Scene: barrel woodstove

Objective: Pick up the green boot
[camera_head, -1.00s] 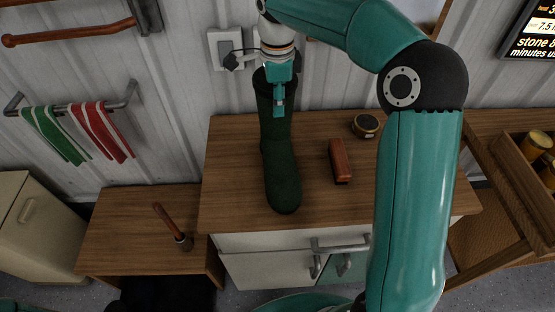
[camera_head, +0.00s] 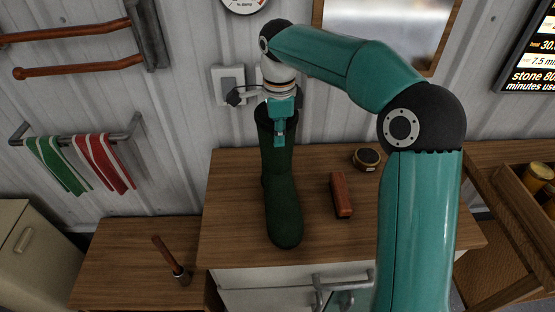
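The dark green boot (camera_head: 283,205) stands on the wooden top of the cabinet, its toe toward me and its shaft rising at the back. My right gripper (camera_head: 280,135) is at the upper shaft, pointing down, with a teal finger in front of the boot's near side. The other finger is not clearly visible, so I cannot tell whether it grips the boot's rim. The boot's opening is partly covered by the gripper. My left gripper is out of view.
A reddish-brown block (camera_head: 341,195) and a small round tin (camera_head: 367,158) lie right of the boot. A wall outlet (camera_head: 229,82) is behind the gripper. My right arm covers the cabinet's right side.

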